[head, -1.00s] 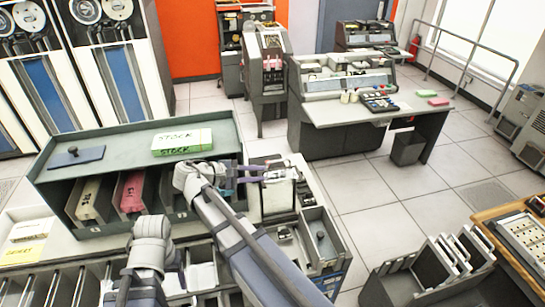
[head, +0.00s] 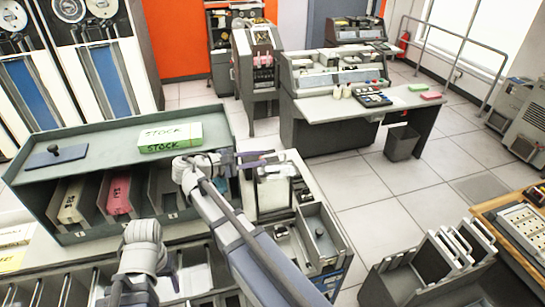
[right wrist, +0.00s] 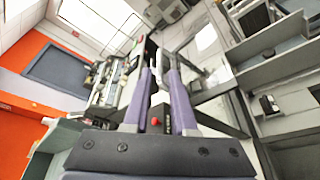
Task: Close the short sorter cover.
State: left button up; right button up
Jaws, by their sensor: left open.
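The sorter's light top (head: 272,192) stands right of the green cabinet, with a pale, see-through-looking cover panel (head: 276,172) at its back edge. My right gripper (head: 268,156) points right, just over that edge, close to the panel. In the right wrist view, my two purple fingers (right wrist: 161,72) stand a little apart, with a framed panel (right wrist: 215,108) right of them. I cannot tell whether they grip or touch the cover. My left gripper (head: 142,232) is low at the left, over the card pockets; its fingertips are hard to make out, and I see nothing held.
The green cabinet (head: 100,128) carries a green-and-white stock box (head: 170,138) and a dark plate with a knob (head: 57,155). Card pockets (head: 70,290) run along the front left. A dark card rack (head: 430,265) stands at the lower right. The tiled floor (head: 390,195) between is clear.

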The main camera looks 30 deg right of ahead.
aim_at(269, 156)
jog(key=b+x, duration=0.1)
jog(key=x, duration=0.5)
jog(key=shift+d+f, duration=0.1)
jog(key=shift+c, duration=0.4)
grip_shut()
dwell(0.9)
